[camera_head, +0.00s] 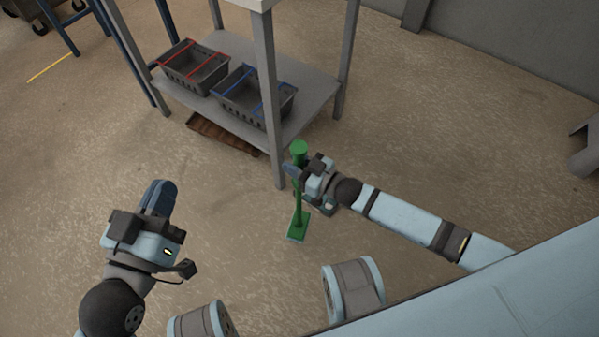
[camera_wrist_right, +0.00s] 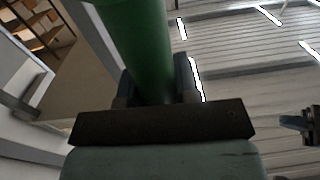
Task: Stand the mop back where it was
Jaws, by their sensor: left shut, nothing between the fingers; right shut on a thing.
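The green mop (camera_head: 298,229) stands about upright on the concrete floor in the head view, its flat head at the bottom and its thick top end above my gripper. I cannot tell whether its head touches the floor. My right gripper (camera_head: 294,171) is shut on the mop's handle, close to the front leg of the shelf table. In the right wrist view the green handle (camera_wrist_right: 139,45) rises between the two fingers (camera_wrist_right: 158,88). My left gripper (camera_head: 160,196) is shut and empty, over bare floor at the left.
A grey shelf table (camera_head: 320,95) stands just behind the mop. Its lower shelf holds a crate with red edging (camera_head: 195,68) and a crate with blue edging (camera_head: 254,97). A brown slatted thing (camera_head: 222,134) lies under it.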

